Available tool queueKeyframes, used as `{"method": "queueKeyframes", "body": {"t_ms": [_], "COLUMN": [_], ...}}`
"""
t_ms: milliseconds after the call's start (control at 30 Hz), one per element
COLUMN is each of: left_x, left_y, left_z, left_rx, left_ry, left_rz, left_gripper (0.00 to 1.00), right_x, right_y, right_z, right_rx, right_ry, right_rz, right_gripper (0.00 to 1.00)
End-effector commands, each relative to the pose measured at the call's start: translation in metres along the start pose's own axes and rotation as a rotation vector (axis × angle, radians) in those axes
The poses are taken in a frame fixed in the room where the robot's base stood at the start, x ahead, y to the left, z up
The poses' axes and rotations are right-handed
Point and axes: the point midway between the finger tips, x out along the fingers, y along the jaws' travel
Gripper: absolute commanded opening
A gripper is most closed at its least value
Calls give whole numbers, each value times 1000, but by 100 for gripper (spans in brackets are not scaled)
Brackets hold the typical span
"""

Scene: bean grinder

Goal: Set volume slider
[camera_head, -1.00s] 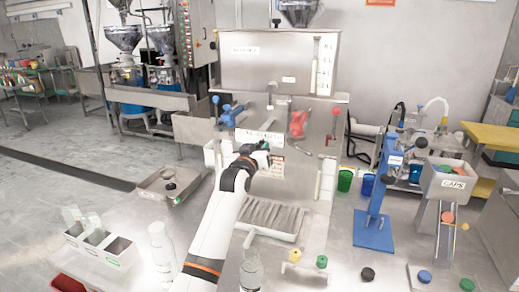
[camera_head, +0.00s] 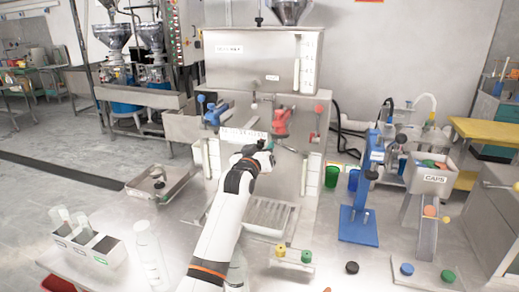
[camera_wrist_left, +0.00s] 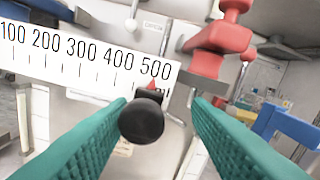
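The volume slider's black round knob (camera_wrist_left: 141,120) shows in the left wrist view, below the right end of a white scale (camera_wrist_left: 85,52) marked 100 to 500. A small red pointer (camera_wrist_left: 152,86) above the knob sits near the 500 mark. My left gripper (camera_wrist_left: 160,105) has its two teal fingers apart, one on each side of the knob. The knob looks nearer the left finger; I cannot tell whether they touch. In the head view my left gripper (camera_head: 264,147) is in front of the machine, at the right end of the scale (camera_head: 242,134), and hides the knob.
A red valve (camera_head: 282,122) and a blue valve (camera_head: 215,112) are on the machine above the scale. A grated tray (camera_head: 268,216) is below my arm. A blue stand (camera_head: 358,222) and a caps bin (camera_head: 432,178) are to the right.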

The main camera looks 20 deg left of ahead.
Motion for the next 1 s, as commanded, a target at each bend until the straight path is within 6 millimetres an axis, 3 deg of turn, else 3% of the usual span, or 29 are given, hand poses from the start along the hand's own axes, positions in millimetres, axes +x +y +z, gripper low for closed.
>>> {"method": "queueKeyframes", "body": {"t_ms": [200, 367, 800, 1000], "left_x": [-2, -15, -93, -114], "left_y": [2, 2, -2, -3], "left_z": [1, 0, -2, -2], "left_rx": [2, 2, 3, 3], "left_ry": [-2, -3, -2, 0], "left_rz": [2, 2, 0, 0], "left_gripper": [45, 45, 45, 45], "right_x": [0, 4, 18, 21], "right_y": [3, 2, -3, -3], "right_z": [1, 1, -1, -1], "right_rx": [1, 0, -2, -3], "right_ry": [-1, -2, -1, -2], "right_rz": [3, 3, -4, -4], "right_gripper": [56, 56, 56, 56]}}
